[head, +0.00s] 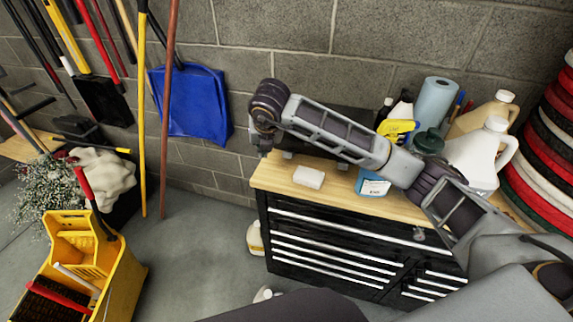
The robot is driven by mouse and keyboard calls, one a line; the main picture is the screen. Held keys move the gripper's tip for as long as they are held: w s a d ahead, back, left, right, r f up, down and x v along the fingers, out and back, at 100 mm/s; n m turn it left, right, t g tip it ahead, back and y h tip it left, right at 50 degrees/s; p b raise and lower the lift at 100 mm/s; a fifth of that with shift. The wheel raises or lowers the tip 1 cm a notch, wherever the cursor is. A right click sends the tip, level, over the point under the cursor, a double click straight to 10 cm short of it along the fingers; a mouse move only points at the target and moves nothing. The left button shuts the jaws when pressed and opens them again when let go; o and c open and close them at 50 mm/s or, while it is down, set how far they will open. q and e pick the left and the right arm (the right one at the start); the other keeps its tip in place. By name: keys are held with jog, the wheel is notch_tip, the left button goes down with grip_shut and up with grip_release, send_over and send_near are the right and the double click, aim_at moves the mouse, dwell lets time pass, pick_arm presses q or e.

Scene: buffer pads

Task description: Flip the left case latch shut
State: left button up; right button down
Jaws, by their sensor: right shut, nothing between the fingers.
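A black case (355,119) stands on the wooden top of the tool chest, against the block wall. My right forearm crosses in front of it and hides much of its front. Two small grey pieces that look like its latches show at its lower front edge, the left latch (287,154) and the right one (342,166). I cannot tell how far either is turned. My right gripper (264,148) points down at the left end of the chest top, just left of the left latch. It is shut and empty; contact with the case cannot be made out. My left gripper is out of view.
A white block (309,177) and a blue-labelled container (373,184) stand on the chest top (280,178) in front of the case. Bottles, a blue paper roll (435,102) and a white jug (480,155) crowd the right. A yellow mop bucket (80,270) stands at left.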

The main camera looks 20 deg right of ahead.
aim_at(289, 154)
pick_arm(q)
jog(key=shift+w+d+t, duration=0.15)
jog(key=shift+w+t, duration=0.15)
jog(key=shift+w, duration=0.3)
pick_arm(e)
jog(key=s+d+m+g+h, duration=0.1)
jog(key=s+d+m+h, duration=0.1)
jog(key=d+m, duration=0.3)
jog(key=shift+s+d+f+g+h, duration=0.25)
jog(key=shift+s+f+g+h, duration=0.05)
jog(key=shift+s+h, duration=0.1)
jog(key=shift+w+f, duration=0.1)
